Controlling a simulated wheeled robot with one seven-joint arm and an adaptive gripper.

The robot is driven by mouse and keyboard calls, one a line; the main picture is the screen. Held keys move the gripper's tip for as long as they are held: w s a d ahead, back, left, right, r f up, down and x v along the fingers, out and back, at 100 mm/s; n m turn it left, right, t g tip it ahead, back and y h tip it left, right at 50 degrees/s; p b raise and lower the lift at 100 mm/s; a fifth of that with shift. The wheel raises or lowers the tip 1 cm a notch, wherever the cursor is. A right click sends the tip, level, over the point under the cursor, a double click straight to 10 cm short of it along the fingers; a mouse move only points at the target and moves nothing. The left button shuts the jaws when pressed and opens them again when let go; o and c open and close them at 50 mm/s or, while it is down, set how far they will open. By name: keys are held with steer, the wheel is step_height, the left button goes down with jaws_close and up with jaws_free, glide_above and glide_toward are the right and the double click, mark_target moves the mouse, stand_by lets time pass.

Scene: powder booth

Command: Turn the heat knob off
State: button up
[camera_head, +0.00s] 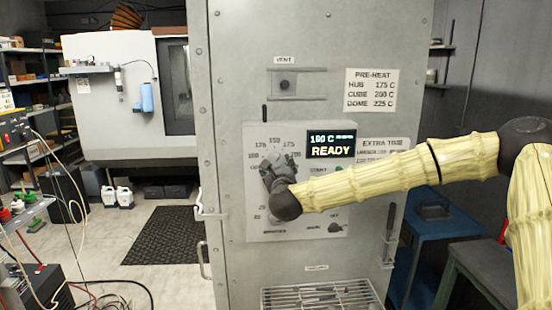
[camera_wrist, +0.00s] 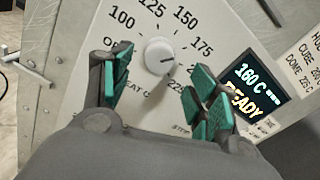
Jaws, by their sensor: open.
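The heat knob (camera_wrist: 160,57) is a round, light grey knob with a short dark mark, set in a white dial marked from 100 through 225. The dial's off label is partly covered by a finger. My gripper (camera_wrist: 160,88) is open, with its green-padded fingers on either side of the knob and a gap to each. How deep the fingertips reach is unclear. In the head view my gripper (camera_head: 278,165) is in front of the control panel (camera_head: 256,232) and hides the knob. The display (camera_head: 331,144) reads 160 C and READY.
The panel is on a grey cabinet (camera_head: 228,60). A small dark switch (camera_head: 335,228) is low on the panel. A vent slider (camera_head: 285,84) is above, and a wire rack (camera_head: 320,294) juts out below. A handle (camera_head: 207,212) sticks out at the cabinet's left edge.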

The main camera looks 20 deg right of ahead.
mark_target(276, 162)
steer(key=shift+p+x, duration=1.2)
steer(key=shift+x, duration=1.65)
steer(key=shift+c, duration=0.2)
steer(key=c, duration=1)
